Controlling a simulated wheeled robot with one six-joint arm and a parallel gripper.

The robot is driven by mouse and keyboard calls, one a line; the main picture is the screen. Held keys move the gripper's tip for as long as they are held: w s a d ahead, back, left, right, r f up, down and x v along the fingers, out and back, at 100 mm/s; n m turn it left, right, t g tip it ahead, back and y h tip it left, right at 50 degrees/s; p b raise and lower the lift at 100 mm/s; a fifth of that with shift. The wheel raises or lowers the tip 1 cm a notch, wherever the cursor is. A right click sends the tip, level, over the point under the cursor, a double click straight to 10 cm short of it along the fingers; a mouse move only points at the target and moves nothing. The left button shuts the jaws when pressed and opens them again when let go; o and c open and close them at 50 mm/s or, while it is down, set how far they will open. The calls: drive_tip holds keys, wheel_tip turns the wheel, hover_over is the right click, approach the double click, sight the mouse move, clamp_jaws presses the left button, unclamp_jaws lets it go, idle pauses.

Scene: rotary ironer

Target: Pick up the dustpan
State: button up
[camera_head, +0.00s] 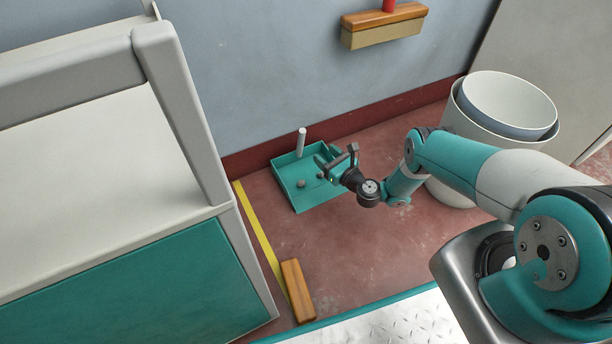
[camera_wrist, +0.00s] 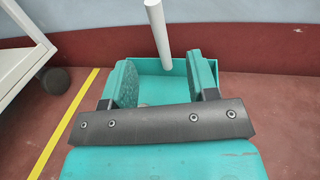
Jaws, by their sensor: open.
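The dustpan (camera_head: 291,172) is a shallow teal tray lying on the red floor near the wall. A pale grey handle (camera_head: 301,142) stands up at its back edge, and a few small grey lumps lie in the tray. My gripper (camera_head: 336,160) is over the right part of the tray in the head view, open and empty. In the wrist view my gripper (camera_wrist: 163,80) has its two teal finger pads apart, with the dustpan (camera_wrist: 160,92) beyond them. The handle (camera_wrist: 158,35) rises past the gap between the fingertips, not clasped. My gripper's body hides the near part of the tray.
A white and teal machine (camera_head: 110,285) stands at left, beside a yellow floor line (camera_head: 259,234). A wooden block (camera_head: 297,290) lies near the line. White bins (camera_head: 470,115) stand at right. A wall shelf (camera_head: 383,28) is above. Floor in front of the dustpan is clear.

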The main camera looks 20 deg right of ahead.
sight(304, 138)
drive_tip(key=b+x, duration=1.1)
drive_tip(key=b, duration=0.2)
drive_tip(key=shift+s+a+f, duration=0.1)
drive_tip(key=shift+a, duration=0.1)
drive_tip(key=shift+w+a, duration=0.15)
drive_tip(key=shift+w, duration=0.2)
